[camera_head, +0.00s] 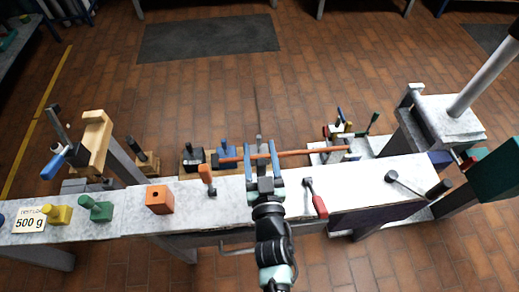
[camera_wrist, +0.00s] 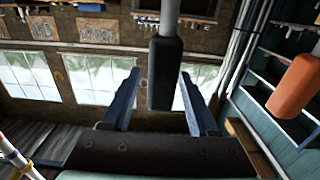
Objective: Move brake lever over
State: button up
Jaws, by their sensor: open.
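My gripper (camera_head: 260,146) is open above the marble-topped bench, its two blue fingers pointing away from my body. In the wrist view a black handle on a grey rod (camera_wrist: 165,72) shows between the open fingers (camera_wrist: 159,76); contact cannot be told. A dark grey upright piece also shows between the fingers in the head view. Other levers stand on the bench: one with an orange handle (camera_head: 206,174) left of my gripper, one with a red handle (camera_head: 319,205) to the right, and one with a black handle (camera_head: 438,188) farther right. Which is the brake lever is not marked.
A long orange bar (camera_head: 318,151) runs behind the bench edge. An orange block (camera_head: 159,199), a green piece (camera_head: 96,209), a yellow piece (camera_head: 58,214) and a "500 g" card (camera_head: 29,221) are at left. A wooden bracket (camera_head: 96,140) stands behind them. A grey post (camera_head: 487,75) rises at right.

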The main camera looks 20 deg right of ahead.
jog(key=shift+w, duration=0.15)
grip_shut()
dwell(1.4)
